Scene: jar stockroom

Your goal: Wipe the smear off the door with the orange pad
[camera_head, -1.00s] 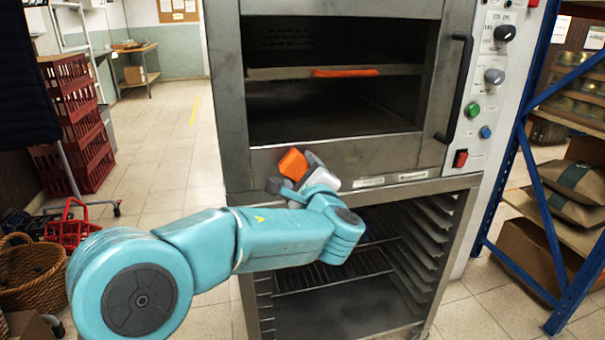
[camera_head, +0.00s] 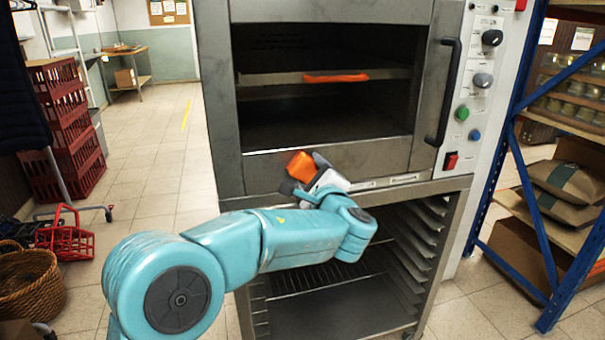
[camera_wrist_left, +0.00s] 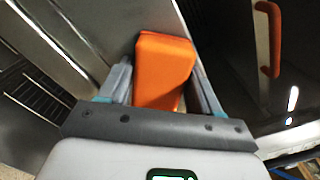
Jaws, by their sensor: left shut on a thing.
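The orange pad (camera_head: 301,165) is a small block held in front of the lower left part of the oven door (camera_head: 385,154). My left gripper (camera_head: 312,174) is shut on the pad. In the left wrist view the pad (camera_wrist_left: 163,68) sits between the two fingers, beside the grey metal of the door. I cannot tell whether the pad touches the door. I cannot make out a clear smear; the arm and gripper hide part of the lower door. My right gripper is not in view.
A black vertical handle (camera_head: 449,92) and a control panel (camera_head: 477,105) are on the right. An open rack stands below. A blue shelf frame (camera_head: 533,165) is at right, red crates (camera_head: 70,125) at left.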

